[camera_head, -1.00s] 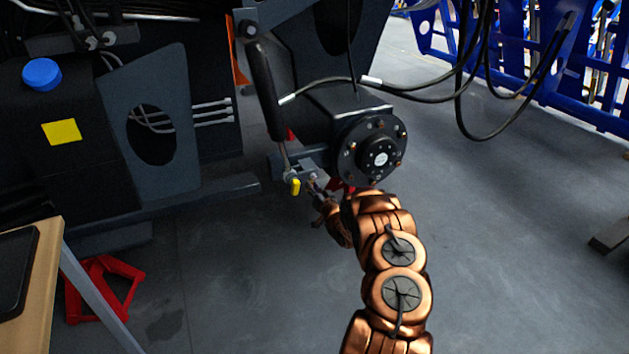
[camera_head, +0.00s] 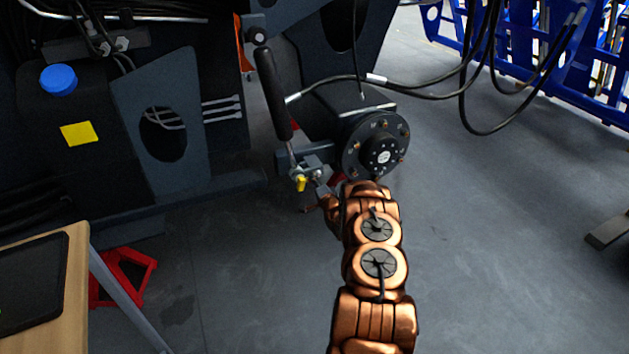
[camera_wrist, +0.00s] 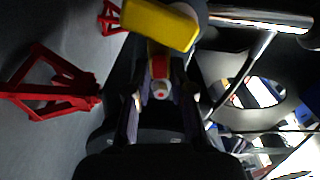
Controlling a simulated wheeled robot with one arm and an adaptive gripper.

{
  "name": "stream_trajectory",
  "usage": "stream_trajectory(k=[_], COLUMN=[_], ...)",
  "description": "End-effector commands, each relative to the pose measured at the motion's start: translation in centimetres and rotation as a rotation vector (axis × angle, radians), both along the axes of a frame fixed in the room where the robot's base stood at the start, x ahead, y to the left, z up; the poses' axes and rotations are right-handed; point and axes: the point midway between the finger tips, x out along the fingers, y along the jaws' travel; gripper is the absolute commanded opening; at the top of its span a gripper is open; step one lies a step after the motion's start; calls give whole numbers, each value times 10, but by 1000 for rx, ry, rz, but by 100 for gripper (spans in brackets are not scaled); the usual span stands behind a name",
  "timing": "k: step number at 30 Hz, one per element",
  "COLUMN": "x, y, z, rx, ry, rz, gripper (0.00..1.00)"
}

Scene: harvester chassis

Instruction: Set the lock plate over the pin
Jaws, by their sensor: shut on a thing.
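My gripper (camera_head: 323,191) is at the lower end of the black cylinder (camera_head: 273,95), just right of a yellow piece (camera_head: 301,184). In the wrist view, my gripper (camera_wrist: 160,110) has its two fingers close together around a small part with a pale, red-tipped end (camera_wrist: 160,93). I take this part to be the lock plate, but its outline is mostly hidden. The yellow piece (camera_wrist: 160,23) is just beyond the fingertips, beside the bright metal rod (camera_wrist: 262,18). It appears to be on the pin, whose shaft I cannot make out. I cannot tell whether plate and pin touch.
A round black hub (camera_head: 376,146) is close right of my gripper. Hoses (camera_head: 430,92) hang above it. The dark chassis (camera_head: 160,130) fills the left. A table (camera_head: 72,290) and red stand (camera_head: 125,275) are at lower left. Open floor (camera_head: 500,240) lies right.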

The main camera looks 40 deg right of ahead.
Motion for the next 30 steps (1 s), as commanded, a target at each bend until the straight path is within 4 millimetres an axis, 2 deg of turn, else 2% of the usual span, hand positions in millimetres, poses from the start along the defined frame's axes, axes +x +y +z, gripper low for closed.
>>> stream_trajectory(k=[12,30], x=[0,0], y=[-1,-2], z=[9,10], rx=[209,252], ry=[-76,-92], rz=[-3,-4], gripper=[0,0])
